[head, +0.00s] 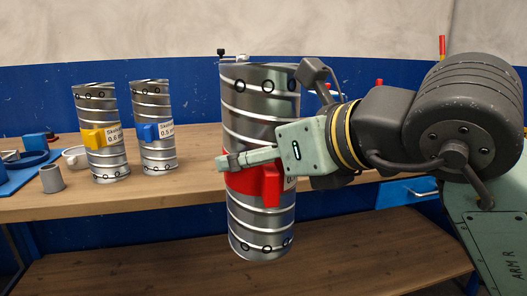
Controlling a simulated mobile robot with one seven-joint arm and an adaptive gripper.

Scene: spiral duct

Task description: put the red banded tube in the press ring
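The red banded tube (260,222), a silver spiral duct with a red band and a red block, hangs nearly upright in front of the bench edge. My gripper (238,160) comes in from the right and is shut on it at the red band. One finger shows across the near side; the other is hidden by the tube. The tube's lower end is below the bench top and clear of it. A blue ring-shaped fixture (28,163), perhaps the press ring, lies at the bench's far left, partly cut off by the picture edge.
A yellow banded tube (108,160) and a blue banded tube (157,150) stand upright on the wooden bench (180,200), between the fixture and my gripper. A small grey cylinder (52,179) stands by the fixture. A lower shelf (150,270) runs beneath.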

